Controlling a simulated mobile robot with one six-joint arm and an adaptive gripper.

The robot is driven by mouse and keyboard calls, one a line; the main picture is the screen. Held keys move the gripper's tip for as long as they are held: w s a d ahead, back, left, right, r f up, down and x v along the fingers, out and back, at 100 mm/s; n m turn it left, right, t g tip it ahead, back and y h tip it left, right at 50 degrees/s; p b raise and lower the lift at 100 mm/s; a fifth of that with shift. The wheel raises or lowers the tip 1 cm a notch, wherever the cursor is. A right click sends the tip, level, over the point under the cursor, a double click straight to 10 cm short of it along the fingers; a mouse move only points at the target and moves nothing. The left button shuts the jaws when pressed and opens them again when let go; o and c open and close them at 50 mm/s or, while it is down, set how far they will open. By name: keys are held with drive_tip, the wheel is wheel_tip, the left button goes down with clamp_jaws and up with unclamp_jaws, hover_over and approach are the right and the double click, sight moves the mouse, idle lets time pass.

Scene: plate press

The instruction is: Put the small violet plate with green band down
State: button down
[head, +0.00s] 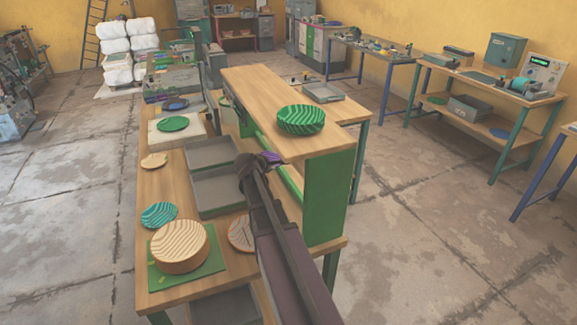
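A small violet plate (271,157) shows as a sliver at the end of my gripper (262,163), in front of the green-sided raised shelf. The gripper appears shut on its edge, and the plate is held up above the bench. Most of the plate is hidden by the gripper and arm, and its green band cannot be made out.
The wooden bench (154,190) holds two grey trays (197,152), a teal striped plate (159,214), a wooden stack on a green mat (215,262), and a green plate (173,124) on a white board. A green striped stack (301,120) stands on the raised shelf (262,90).

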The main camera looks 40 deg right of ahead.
drive_tip(key=a+f+n+t+b, duration=0.1)
drive_tip(key=a+n+t+b, duration=0.1)
drive_tip(key=a, duration=0.7)
drive_tip(key=shift+w+n+t, duration=0.4)
drive_tip(key=shift+n, duration=0.1)
drive_tip(key=shift+s+d, duration=0.1)
drive_tip(key=shift+s, duration=0.05)
